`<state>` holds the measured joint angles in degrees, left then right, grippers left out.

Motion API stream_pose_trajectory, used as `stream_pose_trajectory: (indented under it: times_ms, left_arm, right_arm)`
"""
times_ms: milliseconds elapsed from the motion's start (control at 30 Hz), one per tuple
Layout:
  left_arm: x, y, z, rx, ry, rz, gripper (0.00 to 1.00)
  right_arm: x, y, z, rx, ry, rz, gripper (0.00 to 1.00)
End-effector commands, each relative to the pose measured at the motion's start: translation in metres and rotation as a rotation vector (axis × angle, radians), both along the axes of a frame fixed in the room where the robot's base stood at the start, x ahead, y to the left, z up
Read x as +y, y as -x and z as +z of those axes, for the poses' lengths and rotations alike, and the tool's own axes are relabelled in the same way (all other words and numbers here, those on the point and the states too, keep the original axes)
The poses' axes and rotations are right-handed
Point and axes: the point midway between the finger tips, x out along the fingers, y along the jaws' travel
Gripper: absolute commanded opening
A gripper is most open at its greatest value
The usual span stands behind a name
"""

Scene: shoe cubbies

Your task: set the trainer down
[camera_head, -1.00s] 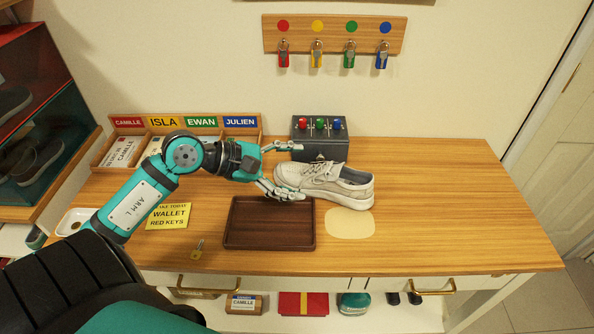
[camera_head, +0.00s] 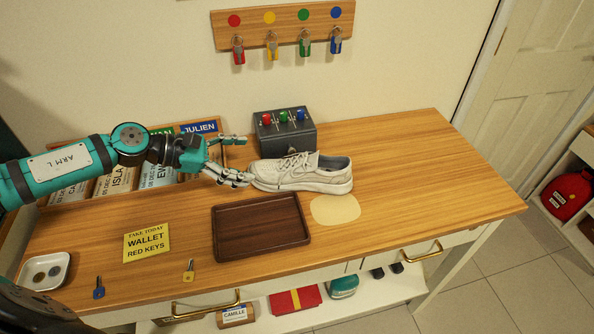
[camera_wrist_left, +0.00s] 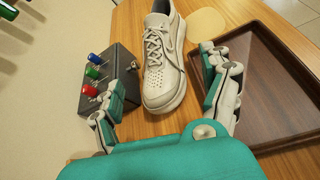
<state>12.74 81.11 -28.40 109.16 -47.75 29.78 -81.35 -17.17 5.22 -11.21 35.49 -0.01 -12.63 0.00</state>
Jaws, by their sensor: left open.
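A pale grey trainer (camera_head: 302,174) with laces stands upright on its sole on the wooden table, behind the brown tray and in front of the dark switch box. Its toe points left, toward my left gripper (camera_head: 238,160). In the left wrist view the trainer (camera_wrist_left: 160,62) lies beyond and between the spread fingers, and the left gripper (camera_wrist_left: 165,98) is open and empty. One finger is close to the toe in the head view; I cannot tell whether it touches. My right gripper is not in view.
A dark brown tray (camera_head: 262,247) and a pale oval patch (camera_head: 336,209) lie in front of the trainer. The switch box (camera_head: 285,137) stands behind it. A yellow note (camera_head: 146,242), two keys and a small white dish (camera_head: 44,271) are at the left. The table's right side is clear.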

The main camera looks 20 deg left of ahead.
Motion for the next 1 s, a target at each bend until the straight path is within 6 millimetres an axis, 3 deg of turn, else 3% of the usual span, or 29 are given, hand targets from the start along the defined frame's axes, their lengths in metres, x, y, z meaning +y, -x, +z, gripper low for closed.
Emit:
stream_pose_trajectory:
  times_ms: [33,300,567,800,1000]
  left_arm:
    - [-0.009,-0.007,0.002,-0.004,0.008,-0.002,0.8]
    - [-0.049,-0.038,-0.024,-0.001,0.004,-0.004,0.8]
    - [-0.065,-0.051,-0.038,0.002,0.002,-0.002,0.8]
    - [-0.088,-0.072,-0.046,0.002,0.004,-0.003,0.8]
    - [-0.1,-0.082,-0.058,0.001,0.0,-0.002,0.8]
  right_arm:
    - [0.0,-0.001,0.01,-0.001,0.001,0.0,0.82]
    - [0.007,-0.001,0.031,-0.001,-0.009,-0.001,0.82]
    - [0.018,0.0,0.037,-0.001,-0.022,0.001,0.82]
    - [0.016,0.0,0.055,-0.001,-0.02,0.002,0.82]
    - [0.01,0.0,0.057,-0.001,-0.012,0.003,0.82]
